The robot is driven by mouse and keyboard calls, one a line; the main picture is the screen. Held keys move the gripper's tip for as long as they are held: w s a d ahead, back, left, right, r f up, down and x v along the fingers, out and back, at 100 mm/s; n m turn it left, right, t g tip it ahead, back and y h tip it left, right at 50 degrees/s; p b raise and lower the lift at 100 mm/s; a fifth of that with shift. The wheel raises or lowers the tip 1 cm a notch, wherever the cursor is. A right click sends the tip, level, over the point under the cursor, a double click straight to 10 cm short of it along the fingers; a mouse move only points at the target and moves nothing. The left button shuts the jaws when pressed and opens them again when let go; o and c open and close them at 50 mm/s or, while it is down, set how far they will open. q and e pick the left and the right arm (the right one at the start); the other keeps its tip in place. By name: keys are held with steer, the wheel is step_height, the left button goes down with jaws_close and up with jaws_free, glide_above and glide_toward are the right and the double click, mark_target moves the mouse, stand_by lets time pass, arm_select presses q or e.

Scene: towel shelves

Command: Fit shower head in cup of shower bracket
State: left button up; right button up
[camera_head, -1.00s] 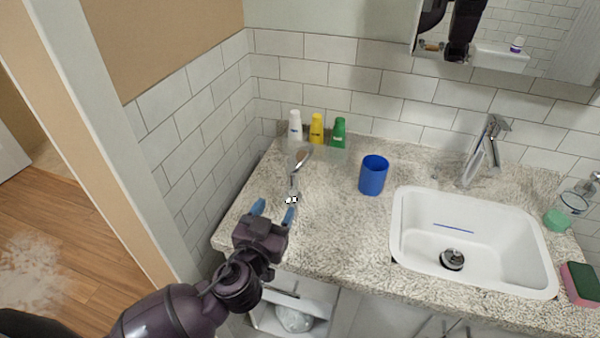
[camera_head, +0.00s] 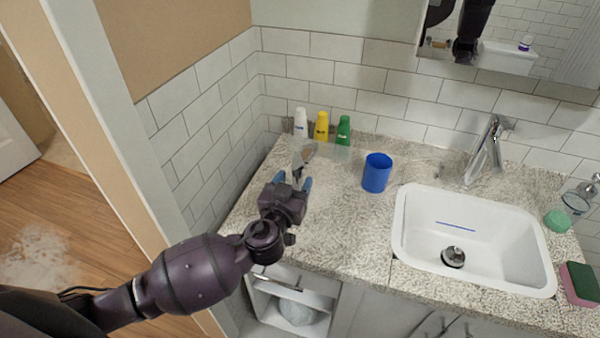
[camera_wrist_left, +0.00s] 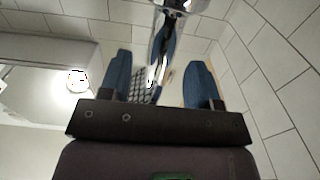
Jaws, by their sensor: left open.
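The chrome shower head (camera_head: 303,153) is near the back left of the counter. My left gripper (camera_head: 293,181) is open just in front of it, with its blue fingertips on either side of the handle end. In the left wrist view the chrome handle (camera_wrist_left: 165,35) runs down between the two open fingers of the left gripper (camera_wrist_left: 160,65), with no clear contact. The gripper hides the lower handle in the head view. I cannot make out the bracket or its cup. My right gripper is not in view.
White, yellow (camera_head: 321,127) and green (camera_head: 343,130) bottles stand behind the shower head. A blue cup (camera_head: 377,173) stands to its right. Further right are the sink (camera_head: 408,240) and faucet (camera_head: 487,150). A tiled wall (camera_head: 207,125) is close on the left. The counter's front middle is clear.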

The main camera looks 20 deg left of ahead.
arm_select(q)
steer(key=shift+w, duration=1.4)
jaws_close()
